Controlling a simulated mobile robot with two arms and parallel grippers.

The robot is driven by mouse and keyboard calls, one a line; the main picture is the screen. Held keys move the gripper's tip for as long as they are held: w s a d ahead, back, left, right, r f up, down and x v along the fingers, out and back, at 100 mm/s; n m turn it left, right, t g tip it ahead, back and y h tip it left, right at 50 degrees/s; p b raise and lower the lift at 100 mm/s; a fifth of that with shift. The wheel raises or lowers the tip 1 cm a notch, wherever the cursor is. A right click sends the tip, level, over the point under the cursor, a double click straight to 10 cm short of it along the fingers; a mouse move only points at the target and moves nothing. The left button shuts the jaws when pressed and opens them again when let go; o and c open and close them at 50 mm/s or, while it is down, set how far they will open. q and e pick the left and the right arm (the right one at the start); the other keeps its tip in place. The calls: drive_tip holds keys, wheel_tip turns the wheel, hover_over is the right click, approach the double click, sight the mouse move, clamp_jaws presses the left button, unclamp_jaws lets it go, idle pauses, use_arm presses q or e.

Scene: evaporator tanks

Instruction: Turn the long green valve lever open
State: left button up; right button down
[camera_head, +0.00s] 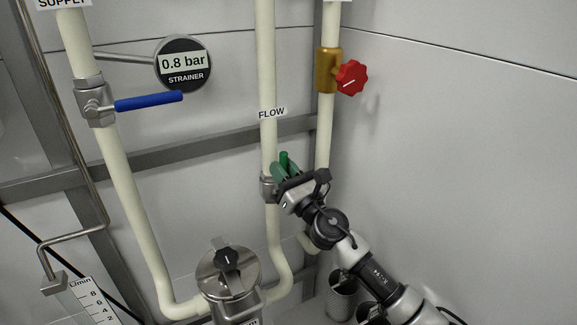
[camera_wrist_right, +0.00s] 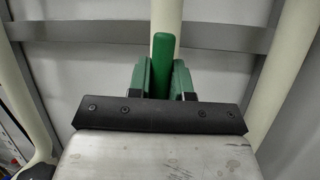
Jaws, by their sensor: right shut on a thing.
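The green valve lever (camera_head: 284,160) is at the valve (camera_head: 267,187) on the middle cream pipe, just below the FLOW label. Only its tip shows above my right gripper (camera_head: 283,172) in the head view. In the right wrist view the lever (camera_wrist_right: 162,65) stands upright between the two green fingers of my right gripper (camera_wrist_right: 163,78). The gripper is shut on the lever. The valve body is partly hidden behind the gripper. My left gripper is not in view.
A blue lever (camera_head: 150,101) sits on the left pipe, under a 0.8 bar strainer gauge (camera_head: 183,64). A red knob (camera_head: 351,78) is on the right pipe. A metal strainer housing (camera_head: 229,275) with a black knob stands below. The right wall is bare.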

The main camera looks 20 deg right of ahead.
drive_tip(key=shift+a+f+n, duration=0.1)
drive_tip(key=shift+a+n, duration=0.25)
drive_tip(key=shift+n, duration=0.35)
drive_tip(key=c, duration=1)
unclamp_jaws()
drive_tip(key=shift+c, duration=0.2)
drive_tip(key=shift+s, duration=0.1)
drive_tip(key=b+v, duration=0.3)
drive_tip(key=v, duration=0.7)
drive_tip(key=shift+s+d, duration=0.2)
drive_tip(key=shift+s, duration=0.1)
